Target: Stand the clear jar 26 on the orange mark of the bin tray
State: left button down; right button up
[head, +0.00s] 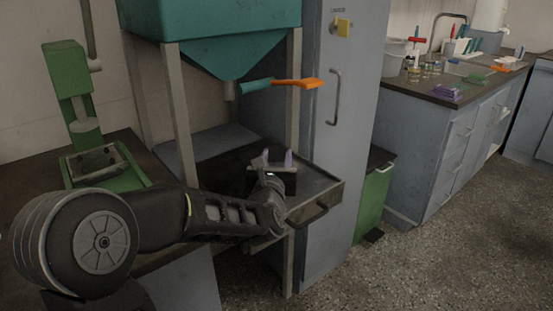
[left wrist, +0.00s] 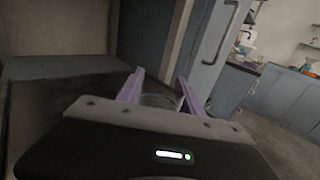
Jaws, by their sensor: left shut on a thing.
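My left gripper (head: 277,158) is over the dark bin tray (head: 325,188) below the teal hopper. Its two pale purple fingertips point away from me. In the left wrist view the left gripper (left wrist: 160,92) is shut on the clear jar (left wrist: 160,100), which shows only as a faint curved rim between the fingers. The jar's base and its number are hidden, so I cannot tell whether it touches the tray. I cannot make out the orange mark on the tray. My right gripper is not in view.
The teal hopper (head: 215,45) with an orange-handled lever (head: 298,84) hangs above the tray, between metal legs. A grey cabinet (head: 345,110) stands just right of it. A green press (head: 75,110) is at left. A counter (head: 435,93) with jars is at right.

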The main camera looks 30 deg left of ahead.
pick_arm(q)
jog(key=shift+f+b, duration=0.15)
jog(key=shift+b, duration=0.15)
jog(key=c, duration=0.8)
grip_release()
jog(key=shift+o, duration=0.2)
jog(key=shift+r+p, duration=0.2)
jog(key=shift+p, duration=0.1)
jog(key=shift+s+d, duration=0.1)
jog(key=shift+s, duration=0.1)
jog(key=v, duration=0.8)
jog(key=shift+s+d, duration=0.1)
jog(key=shift+s, duration=0.1)
jog(key=s+b, duration=0.1)
jog(key=b, duration=0.1)
jog(key=s+d+b, duration=0.1)
jog(key=b, duration=0.1)
jog(key=shift+f, duration=0.35)
jog(key=shift+s+d+r+b, duration=0.25)
jog(key=shift+s+b, duration=0.05)
jog(key=shift+s, duration=0.05)
